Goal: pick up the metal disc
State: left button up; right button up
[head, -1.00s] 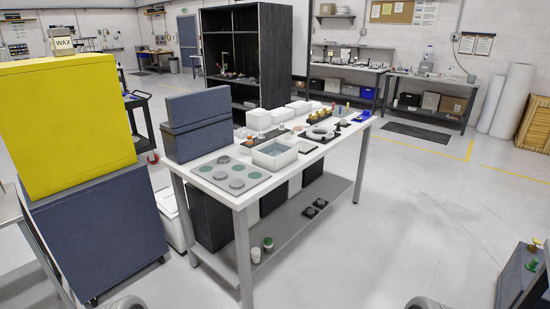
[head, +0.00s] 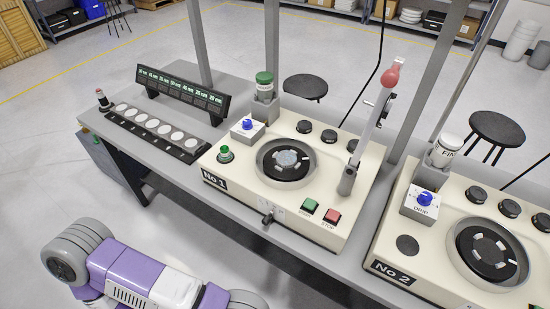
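A grey metal disc (head: 287,159) lies in the round black well of the machine marked No 1, near the middle of the head view. It seems to rest flat on the dark turntable. Parts of my own arm (head: 150,270) show at the lower left, well apart from the disc. No gripper fingers are in view.
Machine No 1 (head: 225,188) has knobs, green and red buttons, and an upright lever (head: 367,135) right of the well. Machine No 2 (head: 385,245) stands to its right. A strip of pale round pads (head: 150,124) and a display rack (head: 180,92) are left. Frame posts rise behind.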

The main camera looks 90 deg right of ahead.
aim_at(284, 159)
jog(key=z, duration=3.3)
jog(key=k, duration=1.3)
jog(key=u, duration=0.9)
jog(key=i, duration=1.4)
jog(key=z, duration=0.3)
